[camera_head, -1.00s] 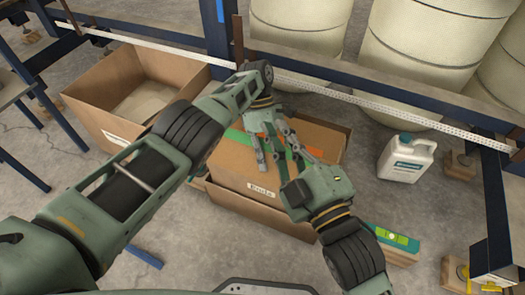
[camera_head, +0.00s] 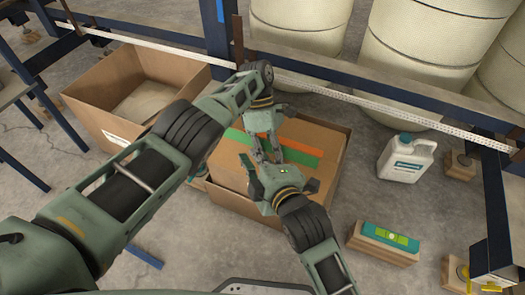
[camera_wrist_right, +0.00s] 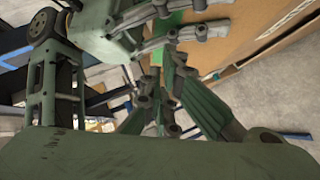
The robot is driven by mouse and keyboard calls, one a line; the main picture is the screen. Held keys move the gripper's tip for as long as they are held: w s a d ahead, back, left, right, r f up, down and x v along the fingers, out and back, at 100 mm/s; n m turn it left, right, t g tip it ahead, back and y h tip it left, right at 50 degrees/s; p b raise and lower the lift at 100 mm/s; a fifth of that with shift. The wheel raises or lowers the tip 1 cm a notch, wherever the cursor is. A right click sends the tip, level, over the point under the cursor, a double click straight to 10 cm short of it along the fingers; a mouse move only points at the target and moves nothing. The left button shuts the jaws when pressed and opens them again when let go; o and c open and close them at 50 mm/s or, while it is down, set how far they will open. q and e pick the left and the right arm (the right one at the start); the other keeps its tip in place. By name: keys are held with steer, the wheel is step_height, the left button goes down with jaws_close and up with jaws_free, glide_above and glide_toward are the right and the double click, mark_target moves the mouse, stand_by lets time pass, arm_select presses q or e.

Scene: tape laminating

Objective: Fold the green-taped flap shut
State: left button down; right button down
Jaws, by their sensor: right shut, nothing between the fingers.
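A brown cardboard box (camera_head: 329,186) stands on the floor in the middle of the head view. A green tape strip (camera_head: 302,156) and an orange strip (camera_head: 300,144) run over its top, which looks roughly flat. My arms hide the middle, so I cannot tell how far the flap is folded down. My right gripper (camera_head: 247,162) is shut and empty over the box top, beside my left gripper (camera_head: 267,157). The left one points down at the top near the tape; its finger gap is unclear. Contact with the cardboard cannot be told. The right fingers show in the wrist view (camera_wrist_right: 165,115).
An open cardboard box (camera_head: 87,92) stands at the left. Blue frame beams and large pale drums (camera_head: 410,60) stand behind. Bare floor lies between.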

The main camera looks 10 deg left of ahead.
steer(key=shift+w+d+f, duration=0.2)
steer(key=shift+w+f, duration=0.1)
steer(key=shift+w, duration=0.25)
steer(key=shift+w+d+f, duration=0.25)
steer(key=shift+w, duration=0.25)
steer(key=shift+w+d+f, duration=0.2)
steer(key=shift+w+f, duration=0.1)
steer(key=shift+w, duration=0.25)
steer(key=shift+w, duration=0.1)
